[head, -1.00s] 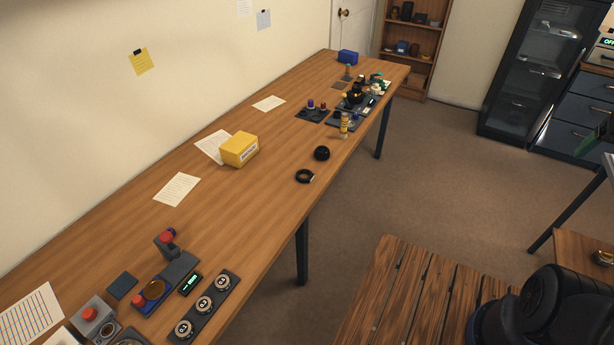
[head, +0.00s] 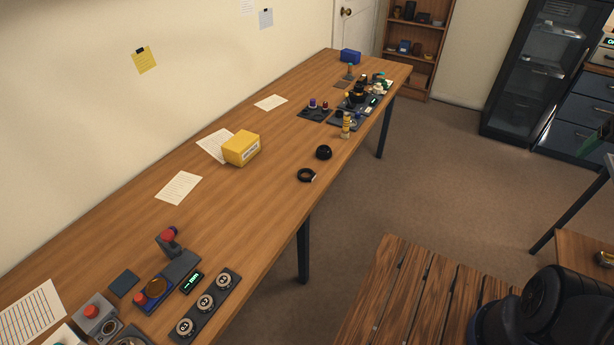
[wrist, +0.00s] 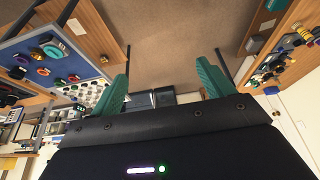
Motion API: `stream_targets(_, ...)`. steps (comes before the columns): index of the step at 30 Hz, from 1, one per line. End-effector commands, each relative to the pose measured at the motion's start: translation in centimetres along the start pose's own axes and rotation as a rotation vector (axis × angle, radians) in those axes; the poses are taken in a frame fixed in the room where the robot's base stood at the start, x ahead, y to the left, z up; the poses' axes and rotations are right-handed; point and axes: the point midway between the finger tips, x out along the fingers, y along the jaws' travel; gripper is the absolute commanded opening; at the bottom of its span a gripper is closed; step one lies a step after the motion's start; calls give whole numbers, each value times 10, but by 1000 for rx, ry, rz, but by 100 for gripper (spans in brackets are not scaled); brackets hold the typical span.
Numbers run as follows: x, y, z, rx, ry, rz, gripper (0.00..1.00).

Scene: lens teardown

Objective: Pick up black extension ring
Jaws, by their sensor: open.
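A black ring (head: 306,175) lies flat near the front edge of the long wooden table (head: 215,215) in the head view; it looks like the extension ring. A round black domed part (head: 323,152) sits just behind it, apart from it. My gripper (wrist: 163,95) shows in the wrist view with two green fingers spread wide. It is open with nothing between the fingers, and faces the room and floor, away from the ring. The gripper does not show in the head view.
A yellow box (head: 241,149) and paper sheets (head: 178,188) lie left of the ring. Dial and button devices (head: 206,302) fill the near end; small parts and dark trays (head: 315,113) crowd the far end. A slatted wooden surface (head: 400,300) stands at lower right.

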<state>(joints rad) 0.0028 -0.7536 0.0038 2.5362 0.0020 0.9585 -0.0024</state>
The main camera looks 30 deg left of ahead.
Motion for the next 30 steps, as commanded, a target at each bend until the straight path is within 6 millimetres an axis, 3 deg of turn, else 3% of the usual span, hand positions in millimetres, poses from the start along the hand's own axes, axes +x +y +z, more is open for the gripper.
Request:
stream_targets(5,2,-10,-17,-41,-15,-7,80)
stream_targets(14,17,-64,-82,-207,-68,-35,80)
stream_targets(23,45,-143,-134,-384,-118,-67,80)
stream_targets(30,75,-221,-160,-527,-153,-95,80)
